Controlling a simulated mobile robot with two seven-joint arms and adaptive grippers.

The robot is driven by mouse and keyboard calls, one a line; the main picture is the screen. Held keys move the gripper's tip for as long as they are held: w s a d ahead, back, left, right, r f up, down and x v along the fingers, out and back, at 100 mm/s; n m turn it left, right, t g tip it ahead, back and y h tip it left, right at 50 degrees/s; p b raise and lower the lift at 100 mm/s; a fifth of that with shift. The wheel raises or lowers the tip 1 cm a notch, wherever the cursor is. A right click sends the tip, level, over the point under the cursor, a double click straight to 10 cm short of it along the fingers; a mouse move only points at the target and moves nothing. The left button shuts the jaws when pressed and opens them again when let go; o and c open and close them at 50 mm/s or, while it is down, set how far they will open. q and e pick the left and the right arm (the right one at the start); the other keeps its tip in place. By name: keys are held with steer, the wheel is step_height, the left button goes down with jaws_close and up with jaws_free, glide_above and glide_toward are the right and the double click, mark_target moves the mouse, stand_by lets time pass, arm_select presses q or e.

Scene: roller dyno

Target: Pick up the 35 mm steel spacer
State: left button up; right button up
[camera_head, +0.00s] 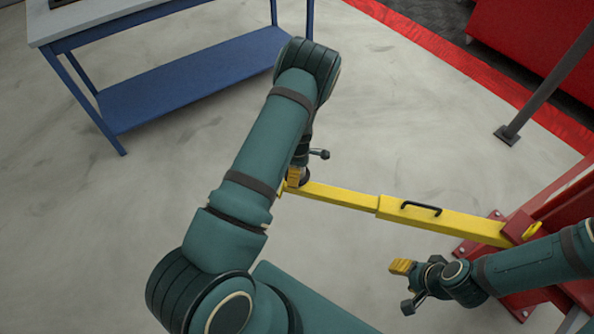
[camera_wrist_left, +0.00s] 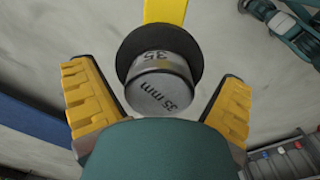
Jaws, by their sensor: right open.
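The steel spacer (camera_wrist_left: 158,88) is a short silver cylinder marked "35 mm". In the left wrist view it sits against a dark round pad (camera_wrist_left: 188,48) at the end of a yellow arm (camera_wrist_left: 166,10). My left gripper (camera_wrist_left: 157,80) is open, with one yellow finger on each side of the spacer and gaps between. In the head view my left gripper (camera_head: 293,178) is at the yellow arm's far end, mostly behind my own forearm, and the spacer is hidden there. My right gripper (camera_head: 402,267) is open and empty, in front of the yellow arm.
The yellow arm (camera_head: 440,219) with a black handle (camera_head: 421,208) runs to a red frame (camera_head: 565,205) at the right. A blue table (camera_head: 190,80) stands at the back left. A grey post (camera_head: 545,85) stands at the back right. Floor between them is clear.

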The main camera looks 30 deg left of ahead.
arm_select(q)
steer(key=c, duration=1.3)
